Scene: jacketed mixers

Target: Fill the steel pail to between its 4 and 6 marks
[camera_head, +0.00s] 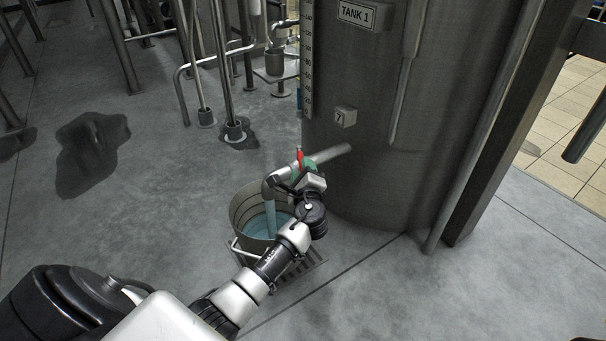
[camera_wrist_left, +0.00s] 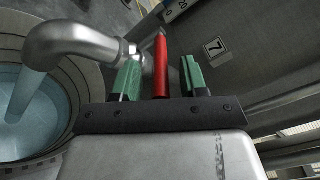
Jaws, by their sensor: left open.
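The steel pail (camera_head: 244,208) stands on a floor grate under the tank's bent outlet pipe (camera_head: 272,186). Blue liquid streams from the pipe into the pail, and blue liquid lies inside it. Ring lines show on the pail's inner wall; their numbers are not readable. The red valve handle (camera_head: 300,156) stands up at the pipe; it also shows in the left wrist view (camera_wrist_left: 160,66). My left gripper (camera_wrist_left: 158,78) is open, with one green finger on each side of the red handle. In the head view my left wrist hides part of the pail. My right gripper is not in view.
The large steel tank (camera_head: 400,130) marked TANK 1 rises right behind the valve, with a 7 tag (camera_head: 345,116). The grate (camera_head: 310,262) lies under the pail. Pipes and posts stand at the back left. Dark wet patches (camera_head: 90,150) mark the floor at left.

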